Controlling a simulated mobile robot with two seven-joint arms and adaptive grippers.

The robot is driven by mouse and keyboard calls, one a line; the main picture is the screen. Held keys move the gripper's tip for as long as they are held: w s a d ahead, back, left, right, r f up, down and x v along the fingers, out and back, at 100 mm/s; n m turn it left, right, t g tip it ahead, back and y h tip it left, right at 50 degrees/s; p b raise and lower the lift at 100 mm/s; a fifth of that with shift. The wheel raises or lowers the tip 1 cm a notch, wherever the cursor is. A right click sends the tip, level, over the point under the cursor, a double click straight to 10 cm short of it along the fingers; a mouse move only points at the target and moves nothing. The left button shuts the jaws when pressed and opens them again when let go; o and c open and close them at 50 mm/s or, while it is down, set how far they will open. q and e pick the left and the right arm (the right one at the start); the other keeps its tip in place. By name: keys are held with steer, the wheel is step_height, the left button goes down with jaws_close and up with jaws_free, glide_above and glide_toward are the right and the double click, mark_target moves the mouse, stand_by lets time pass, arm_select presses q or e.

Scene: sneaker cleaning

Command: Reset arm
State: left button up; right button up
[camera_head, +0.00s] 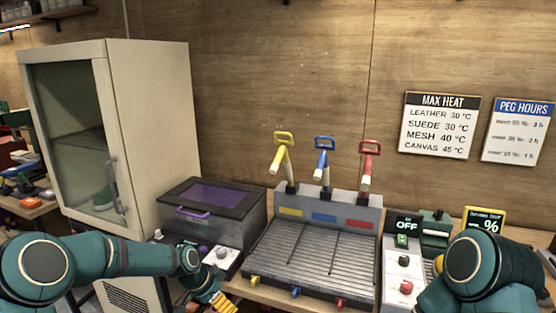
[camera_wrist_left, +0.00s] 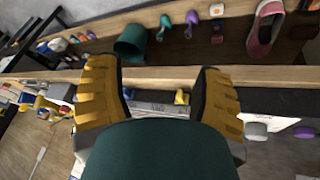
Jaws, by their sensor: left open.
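My left arm comes in from the left in the head view. My left gripper (camera_head: 218,299) hangs low near the bottom edge, in front of the grey knob panel, and only part of its yellow-padded fingers shows. In the left wrist view the two yellow fingers of this gripper (camera_wrist_left: 160,92) stand wide apart with nothing held between them. My right arm (camera_head: 490,268) is bent at the lower right. I cannot make out the right gripper's fingers.
A cream cabinet (camera_head: 153,120) stands left, beside a purple-lidded grey box (camera_head: 243,217). A ribbed tray (camera_head: 310,255) with yellow, blue and red taps is central. A small OFF display (camera_head: 406,225) sits right. A pink shoe (camera_wrist_left: 265,28) and green container (camera_wrist_left: 130,43) are below the bench edge.

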arm_select(q)
steer(key=s+d+f+n, duration=0.55)
steer(key=s+f, duration=0.35)
steer(key=s, duration=0.3)
steer(key=s+f+n, duration=0.2)
steer(key=s, duration=0.5)
steer(key=s+f+n+y, duration=0.1)
steer(key=s+f+n, duration=0.1)
steer(key=s, duration=0.6)
steer(key=shift+n, duration=0.85)
steer(key=shift+a, duration=0.1)
